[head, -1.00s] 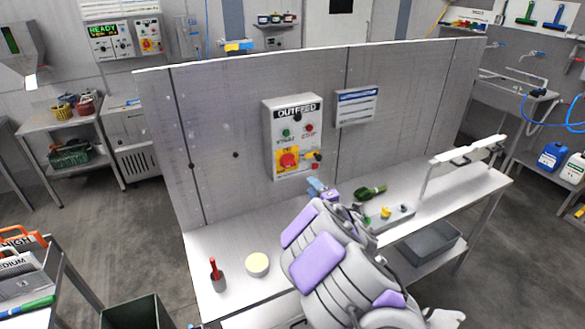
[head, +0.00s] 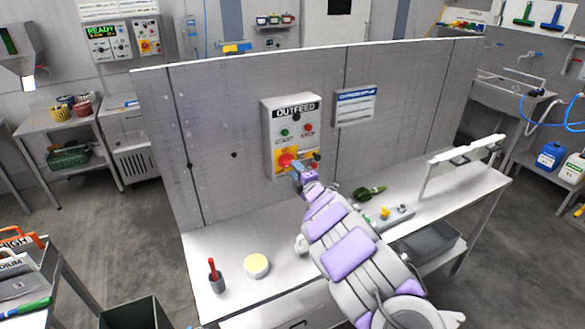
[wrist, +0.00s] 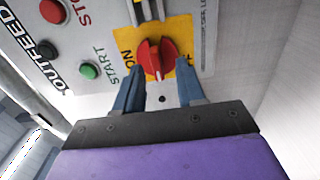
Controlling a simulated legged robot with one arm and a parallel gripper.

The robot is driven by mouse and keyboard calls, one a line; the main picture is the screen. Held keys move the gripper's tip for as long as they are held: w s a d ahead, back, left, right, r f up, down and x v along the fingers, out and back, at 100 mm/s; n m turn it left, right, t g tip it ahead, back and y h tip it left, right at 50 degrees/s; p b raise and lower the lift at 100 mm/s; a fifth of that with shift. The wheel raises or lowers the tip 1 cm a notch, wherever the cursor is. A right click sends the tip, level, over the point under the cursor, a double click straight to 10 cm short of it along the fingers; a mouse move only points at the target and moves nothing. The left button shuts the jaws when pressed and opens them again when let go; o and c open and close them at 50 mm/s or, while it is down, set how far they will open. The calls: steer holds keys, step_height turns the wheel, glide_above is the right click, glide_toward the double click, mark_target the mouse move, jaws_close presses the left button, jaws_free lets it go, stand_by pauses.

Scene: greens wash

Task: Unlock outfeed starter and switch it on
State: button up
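The outfeed starter (head: 276,150) is a light box on the grey partition wall, labelled OUTFEED. Its red rotary switch (wrist: 157,58) sits on a yellow plate (wrist: 182,30) marked ON; the switch also shows in the head view (head: 285,160). A green START button (wrist: 90,70) and a red STOP button (wrist: 53,11) are beside it. My gripper (wrist: 161,88) is open and empty, its blue fingers either side of the switch's near end; I cannot tell if they touch it. In the head view my gripper (head: 298,170) covers part of the plate. I cannot make out a lock on the switch.
A bench (head: 225,240) stands below the starter. On it are a cup with a red-handled tool (head: 217,284), a pale round tub (head: 257,266) and a dark green item (head: 370,191). A notice (head: 355,106) hangs right of the starter.

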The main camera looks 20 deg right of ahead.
mark_target(288, 163)
steer(key=shift+w+a+r, duration=0.1)
steer(key=shift+w+a, duration=0.15)
steer(key=shift+w, duration=0.35)
steer(key=shift+w+a, duration=0.25)
steer(key=shift+w, duration=0.3)
steer(key=shift+w+d, duration=0.4)
steer(key=shift+w, duration=0.1)
steer(key=shift+a, duration=0.2)
steer(key=c, duration=0.3)
jaws_close()
